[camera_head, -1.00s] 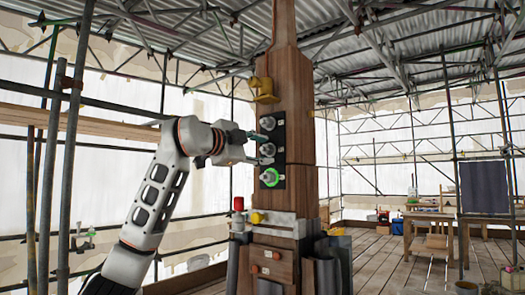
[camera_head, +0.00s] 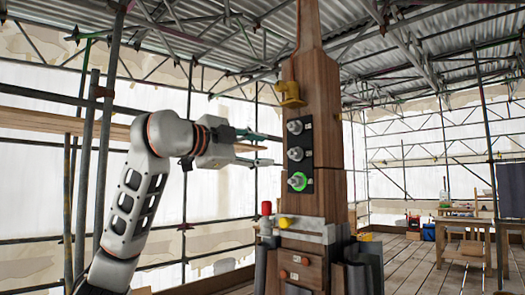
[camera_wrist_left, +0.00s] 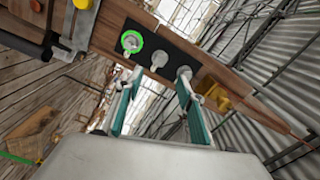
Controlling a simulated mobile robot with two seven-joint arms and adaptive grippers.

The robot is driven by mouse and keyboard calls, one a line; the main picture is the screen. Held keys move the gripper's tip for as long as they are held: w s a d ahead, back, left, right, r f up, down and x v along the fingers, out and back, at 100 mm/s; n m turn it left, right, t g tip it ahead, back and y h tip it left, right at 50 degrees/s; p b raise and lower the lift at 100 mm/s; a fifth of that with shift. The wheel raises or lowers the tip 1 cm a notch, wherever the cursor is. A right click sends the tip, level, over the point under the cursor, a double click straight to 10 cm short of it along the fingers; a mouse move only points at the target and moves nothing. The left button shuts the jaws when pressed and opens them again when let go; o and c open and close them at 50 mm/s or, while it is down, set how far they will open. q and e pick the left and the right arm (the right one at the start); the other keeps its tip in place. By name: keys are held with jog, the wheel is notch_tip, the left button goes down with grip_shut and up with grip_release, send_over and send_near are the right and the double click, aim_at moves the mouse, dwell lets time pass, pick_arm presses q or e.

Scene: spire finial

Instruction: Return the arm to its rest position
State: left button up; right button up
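My left gripper (camera_head: 266,148) points right toward the wooden spire (camera_head: 320,95), with a clear gap between its fingertips and the spire's black panel (camera_head: 307,140). Its two fingers are apart with nothing between them; the left wrist view also shows the open fingers (camera_wrist_left: 155,90). The panel carries three grey knobs in a column: the top knob (camera_head: 294,127), the middle knob (camera_head: 295,154) and the bottom knob (camera_head: 298,181), which has a lit green ring. My right gripper is in neither view.
A yellow bracket (camera_head: 290,94) sticks out from the spire above the panel. A grey ledge (camera_head: 305,233) below holds a red-topped item (camera_head: 266,208). Scaffold poles (camera_head: 104,150) stand left of my arm. A wooden table (camera_head: 462,225) stands far right on open floor.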

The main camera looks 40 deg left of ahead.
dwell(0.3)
